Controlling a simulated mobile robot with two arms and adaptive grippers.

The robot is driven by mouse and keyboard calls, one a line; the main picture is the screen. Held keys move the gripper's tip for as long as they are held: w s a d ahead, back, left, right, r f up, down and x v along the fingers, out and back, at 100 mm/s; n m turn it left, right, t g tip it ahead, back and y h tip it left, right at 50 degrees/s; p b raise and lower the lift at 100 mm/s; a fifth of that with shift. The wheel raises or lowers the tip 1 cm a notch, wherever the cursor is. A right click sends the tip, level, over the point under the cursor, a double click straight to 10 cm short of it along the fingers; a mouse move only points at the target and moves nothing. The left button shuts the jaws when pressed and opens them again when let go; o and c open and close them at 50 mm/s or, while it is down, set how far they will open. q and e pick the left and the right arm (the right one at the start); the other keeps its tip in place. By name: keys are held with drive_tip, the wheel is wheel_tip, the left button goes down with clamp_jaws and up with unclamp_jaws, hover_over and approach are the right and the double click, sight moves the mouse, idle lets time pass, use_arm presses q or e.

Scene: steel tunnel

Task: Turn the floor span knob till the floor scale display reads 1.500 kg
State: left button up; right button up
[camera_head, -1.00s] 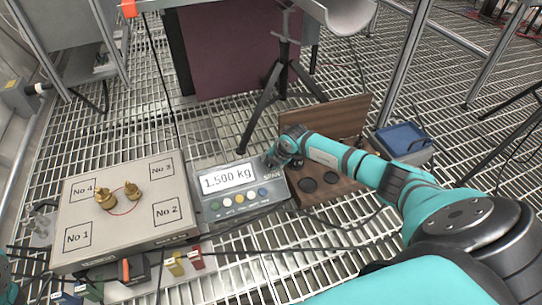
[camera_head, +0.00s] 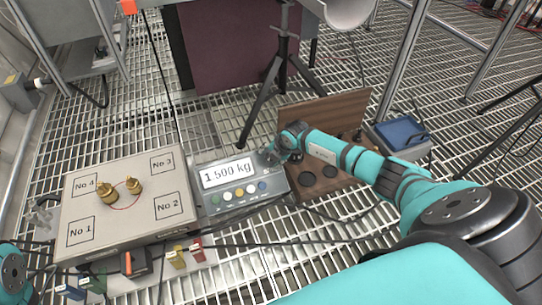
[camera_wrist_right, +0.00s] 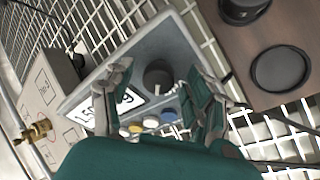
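The floor scale display (camera_head: 228,172) on the grey indicator box (camera_head: 215,205) reads 1.500 kg; its decimal point is faint. The dark round span knob (camera_wrist_right: 157,75) shows in the right wrist view, on the box beside the display. My right gripper (camera_wrist_right: 160,92) is open, one finger to each side of the knob, with a gap between fingers and knob. In the head view the right gripper (camera_head: 271,155) is at the box's upper right corner and hides the knob. My left gripper is out of view; only part of my left arm shows at the left edge.
The scale platform (camera_head: 140,220) carries two brass weights (camera_head: 107,193) (camera_head: 134,186). A wooden weight case (camera_head: 330,180) stands right of the indicator. A blue tray (camera_head: 402,133) and a black tripod (camera_head: 265,100) stand behind. Cables cross the grating in front.

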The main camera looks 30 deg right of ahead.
drive_tip(key=v, duration=1.2)
idle(0.4)
